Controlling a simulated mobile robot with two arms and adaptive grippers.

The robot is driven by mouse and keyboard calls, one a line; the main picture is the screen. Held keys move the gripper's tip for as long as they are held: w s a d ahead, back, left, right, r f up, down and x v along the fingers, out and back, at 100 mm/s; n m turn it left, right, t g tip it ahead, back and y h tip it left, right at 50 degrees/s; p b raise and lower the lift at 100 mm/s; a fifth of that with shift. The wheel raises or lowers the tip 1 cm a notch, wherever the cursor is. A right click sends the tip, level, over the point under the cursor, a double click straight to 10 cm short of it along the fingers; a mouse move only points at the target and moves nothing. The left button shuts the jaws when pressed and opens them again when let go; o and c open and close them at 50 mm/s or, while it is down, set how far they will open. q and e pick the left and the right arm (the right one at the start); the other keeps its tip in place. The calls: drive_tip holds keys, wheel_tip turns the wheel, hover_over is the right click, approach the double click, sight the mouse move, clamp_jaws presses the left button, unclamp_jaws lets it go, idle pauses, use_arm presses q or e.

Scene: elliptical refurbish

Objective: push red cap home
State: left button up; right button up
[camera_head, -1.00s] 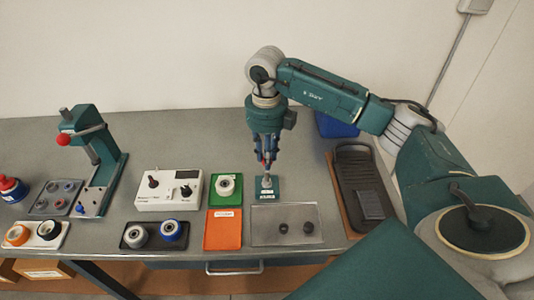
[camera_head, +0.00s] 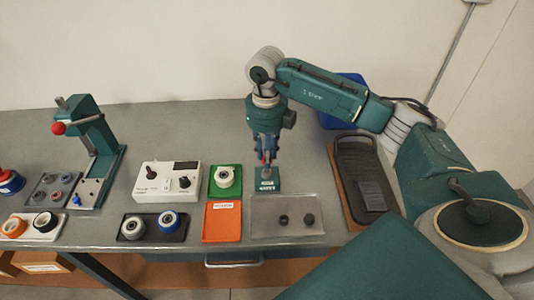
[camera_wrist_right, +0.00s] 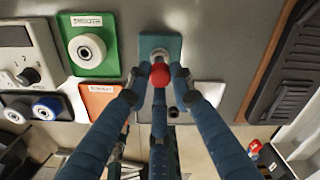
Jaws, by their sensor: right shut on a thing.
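The red cap (camera_wrist_right: 159,75) shows in the right wrist view between the fingers of my right gripper (camera_wrist_right: 158,82), which is shut on it. Directly beyond the cap is a teal base plate (camera_wrist_right: 173,43) with a light metal fitting (camera_wrist_right: 160,54). In the head view my right gripper (camera_head: 267,160) points straight down over this teal plate (camera_head: 268,186). The fingers hide most of the cap there. I cannot tell whether the cap touches the fitting. My left gripper is not in view.
A green tray (camera_head: 213,191) with a white roller and an orange tray (camera_head: 222,232) lie left of the plate. A clear tray (camera_head: 262,229) with two dark knobs is in front. A black tray (camera_head: 352,160) stands right. A press (camera_head: 97,130) is far left.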

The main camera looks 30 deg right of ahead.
drive_tip(key=shift+f+b, duration=0.5)
drive_tip(key=shift+f, duration=0.15)
idle(0.8)
drive_tip(key=o, duration=0.8)
drive_tip(key=shift+r, duration=0.15)
wheel_tip(320, 180, up, 12)
drive_tip(key=shift+f, duration=0.1)
idle(0.4)
